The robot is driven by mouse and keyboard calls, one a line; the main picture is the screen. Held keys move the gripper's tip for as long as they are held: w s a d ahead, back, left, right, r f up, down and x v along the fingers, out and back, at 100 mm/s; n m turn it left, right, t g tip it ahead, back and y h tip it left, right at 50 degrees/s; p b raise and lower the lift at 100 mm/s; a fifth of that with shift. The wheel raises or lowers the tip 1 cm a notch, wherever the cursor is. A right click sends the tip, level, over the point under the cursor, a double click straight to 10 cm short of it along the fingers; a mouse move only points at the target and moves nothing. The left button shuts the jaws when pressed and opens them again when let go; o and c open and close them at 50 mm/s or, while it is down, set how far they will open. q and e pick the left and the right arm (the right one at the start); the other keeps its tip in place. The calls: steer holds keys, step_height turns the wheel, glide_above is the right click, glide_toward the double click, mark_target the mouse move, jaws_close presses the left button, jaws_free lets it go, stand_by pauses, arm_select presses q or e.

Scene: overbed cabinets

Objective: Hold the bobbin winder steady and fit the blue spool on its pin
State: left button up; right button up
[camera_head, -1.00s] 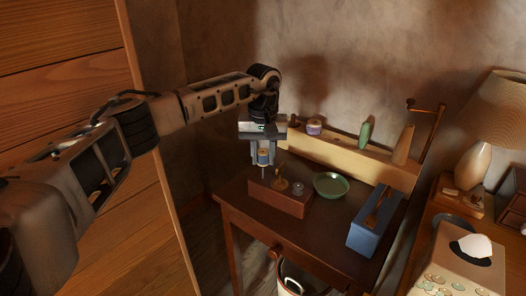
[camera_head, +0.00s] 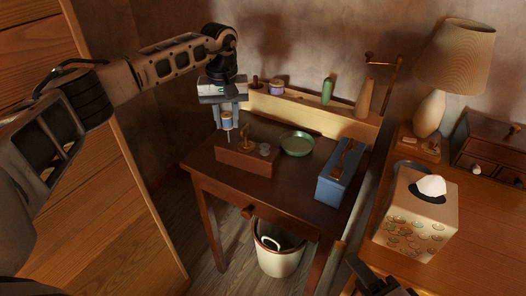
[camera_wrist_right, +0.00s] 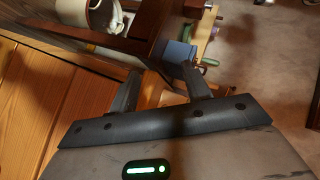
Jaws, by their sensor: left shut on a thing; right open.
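The bobbin winder (camera_head: 246,157) is a reddish-brown block with a brass fitting and a small grey knob, near the left of the small table (camera_head: 290,183). My left gripper (camera_head: 227,121) is shut on the blue spool (camera_head: 227,119), which has pale ends. The spool is upright, above the left end of the winder, in line with its thin pin. I cannot tell whether the pin's tip is inside the spool. My right gripper (camera_wrist_right: 160,82) is open and empty in the right wrist view, away from the winder; dark parts of it show at the head view's lower edge.
A green dish (camera_head: 297,143) and a blue box (camera_head: 341,172) stand right of the winder. A pale wooden rack (camera_head: 300,113) with bottles and spools runs along the back. A white bucket (camera_head: 277,257) is under the table. A tissue box (camera_head: 419,220) and lamp (camera_head: 430,113) stand on the right cabinet.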

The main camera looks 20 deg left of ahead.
steer(key=a+r+y, duration=0.1)
steer(key=a+r, duration=0.1)
steer(key=a, duration=0.1)
steer(key=m, duration=2)
glide_toward(245, 137)
steer(key=shift+g, duration=0.4)
steer(key=x, duration=0.9)
steer(key=shift+w+d+r, duration=0.1)
steer(key=shift+w+d, duration=0.15)
